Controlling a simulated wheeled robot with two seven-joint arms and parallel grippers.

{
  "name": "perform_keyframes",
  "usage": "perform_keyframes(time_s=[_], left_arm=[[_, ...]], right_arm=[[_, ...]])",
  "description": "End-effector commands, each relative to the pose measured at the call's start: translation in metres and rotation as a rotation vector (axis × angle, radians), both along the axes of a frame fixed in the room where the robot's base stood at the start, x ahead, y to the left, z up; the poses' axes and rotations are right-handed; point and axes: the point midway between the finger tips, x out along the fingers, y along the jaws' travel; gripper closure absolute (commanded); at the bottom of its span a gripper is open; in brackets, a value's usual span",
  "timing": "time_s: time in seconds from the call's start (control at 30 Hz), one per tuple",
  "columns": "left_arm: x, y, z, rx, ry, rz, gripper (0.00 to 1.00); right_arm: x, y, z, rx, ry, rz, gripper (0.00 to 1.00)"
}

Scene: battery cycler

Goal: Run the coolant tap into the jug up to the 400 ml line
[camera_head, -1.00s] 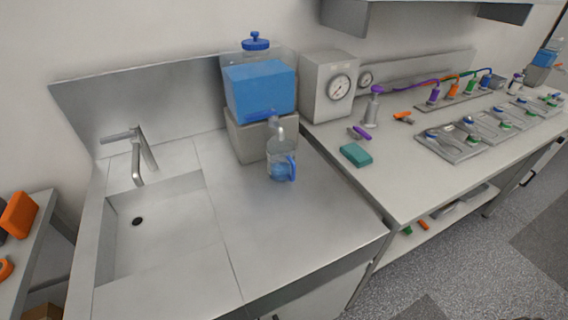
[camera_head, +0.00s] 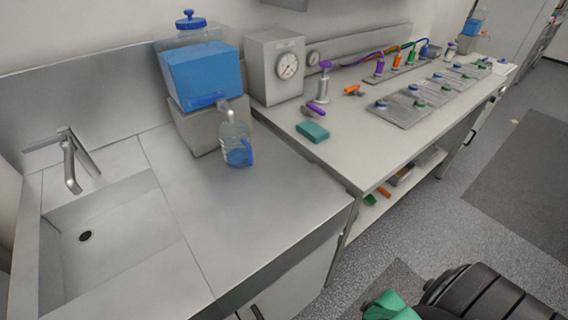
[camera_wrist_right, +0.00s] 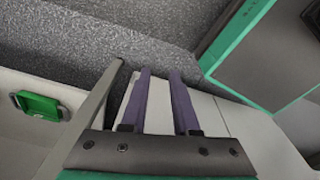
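The coolant container (camera_head: 202,78) is a blue tank with a blue-capped top, standing on a grey block (camera_head: 195,128) at the back of the steel counter. Its tap (camera_head: 222,104) sticks out low at the front. The clear jug (camera_head: 232,130) with a blue handle stands upright on the counter below the tap. Blue shows in its lower part; its marks are too small to read. My right gripper (camera_wrist_right: 161,72) shows in the right wrist view, its two purple-grey fingers apart with nothing between them. It is away from the jug. My left gripper is out of view.
A sink with a faucet (camera_head: 70,160) is at left. The right bench holds a gauge box (camera_head: 277,66), a teal block (camera_head: 312,131), a purple-topped bottle (camera_head: 323,85) and several trays. The counter in front of the jug is clear. My black arm shows at lower right.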

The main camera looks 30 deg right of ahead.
Motion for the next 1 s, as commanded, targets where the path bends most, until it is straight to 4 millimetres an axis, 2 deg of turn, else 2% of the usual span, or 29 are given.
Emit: perform_keyframes(time_s=[0.03,0.37,1.0], left_arm=[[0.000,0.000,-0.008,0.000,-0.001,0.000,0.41],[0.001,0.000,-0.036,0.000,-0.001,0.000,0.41],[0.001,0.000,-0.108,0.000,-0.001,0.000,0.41]], right_arm=[[0.003,-0.007,-0.004,-0.002,-0.001,0.011,0.71],[0.020,-0.042,-0.005,-0.002,0.000,0.075,0.71],[0.052,-0.112,-0.007,-0.003,0.001,0.199,0.71]])
